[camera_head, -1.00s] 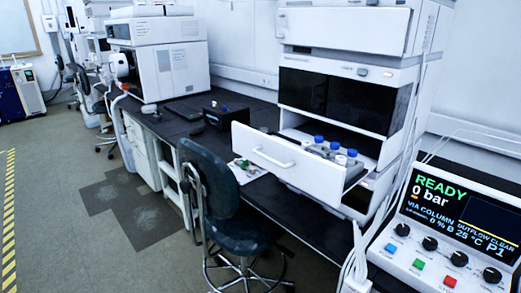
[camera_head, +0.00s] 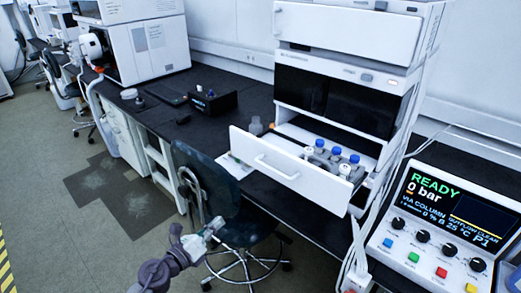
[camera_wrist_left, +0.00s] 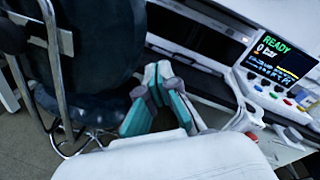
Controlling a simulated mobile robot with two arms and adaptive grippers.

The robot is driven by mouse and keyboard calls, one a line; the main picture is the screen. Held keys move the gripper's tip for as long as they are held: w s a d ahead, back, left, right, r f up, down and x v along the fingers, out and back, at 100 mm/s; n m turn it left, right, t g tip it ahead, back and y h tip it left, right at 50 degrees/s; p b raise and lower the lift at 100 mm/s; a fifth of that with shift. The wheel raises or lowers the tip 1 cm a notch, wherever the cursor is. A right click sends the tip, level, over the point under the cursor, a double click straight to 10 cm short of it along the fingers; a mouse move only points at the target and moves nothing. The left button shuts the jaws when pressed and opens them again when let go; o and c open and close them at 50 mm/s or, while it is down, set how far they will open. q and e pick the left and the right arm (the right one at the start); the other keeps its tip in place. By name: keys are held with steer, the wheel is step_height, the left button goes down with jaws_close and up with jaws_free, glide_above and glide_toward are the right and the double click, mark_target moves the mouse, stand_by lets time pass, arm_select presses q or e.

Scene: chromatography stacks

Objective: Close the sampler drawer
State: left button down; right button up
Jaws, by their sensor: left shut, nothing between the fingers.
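The white sampler drawer (camera_head: 290,171) is pulled out of the chromatography stack (camera_head: 345,100) in the head view. Its front panel has a white bar handle (camera_head: 276,168), and bottles with blue caps (camera_head: 336,156) stand inside it. My left gripper (camera_head: 216,224) is low in front of the drawer, over the chair seat, apart from the drawer. It also shows in the left wrist view (camera_wrist_left: 157,72), with its teal-sided fingers together and nothing between them. The drawer front is not clear in the wrist view. My right gripper is not in view.
A dark office chair (camera_head: 208,184) stands before the bench, close to my left gripper; it also shows in the wrist view (camera_wrist_left: 95,50). A control box reading READY (camera_head: 440,220) is at the right. A black box (camera_head: 212,102) sits on the bench. Floor at left is free.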

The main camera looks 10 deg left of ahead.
arm_select(q)
step_height(320, 180, up, 13)
steer(key=d+m+h+p, duration=0.2)
steer(key=d+m, duration=0.1)
steer(key=m, duration=0.5)
steer(key=p, duration=0.1)
glide_toward(266, 162)
steer(key=shift+m+h, duration=0.3)
steer(key=shift+m, duration=0.1)
steer(key=x, duration=0.7)
steer(key=shift+w+f, duration=0.1)
steer(key=shift+w, duration=0.2)
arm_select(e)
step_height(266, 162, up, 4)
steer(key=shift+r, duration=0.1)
